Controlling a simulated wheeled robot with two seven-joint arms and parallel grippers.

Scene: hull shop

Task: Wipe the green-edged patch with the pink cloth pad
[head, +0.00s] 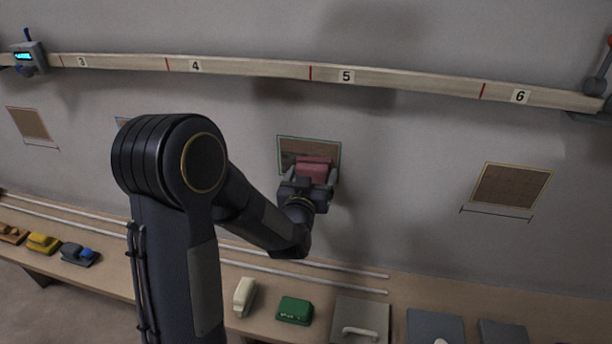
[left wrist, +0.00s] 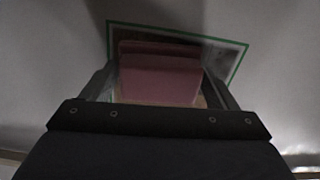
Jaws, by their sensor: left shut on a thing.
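The green-edged patch (head: 290,146) is a brown rectangle on the grey wall, below the number 5 on the rail. It also shows in the left wrist view (left wrist: 228,57), dark inside its green edge. My left gripper (head: 312,178) is shut on the pink cloth pad (head: 314,168), which shows in the left wrist view (left wrist: 160,78) between the two fingers. The pad is in front of the patch and covers its lower right part in the head view. Whether the pad touches the wall I cannot tell. My right gripper is not in view.
A yellow-edged patch (head: 511,187) is on the wall to the right, another patch (head: 29,124) far left. A numbered wooden rail (head: 250,69) runs above. The bench below holds a green block (head: 294,310), a cream block (head: 244,296) and a lidded box (head: 360,318).

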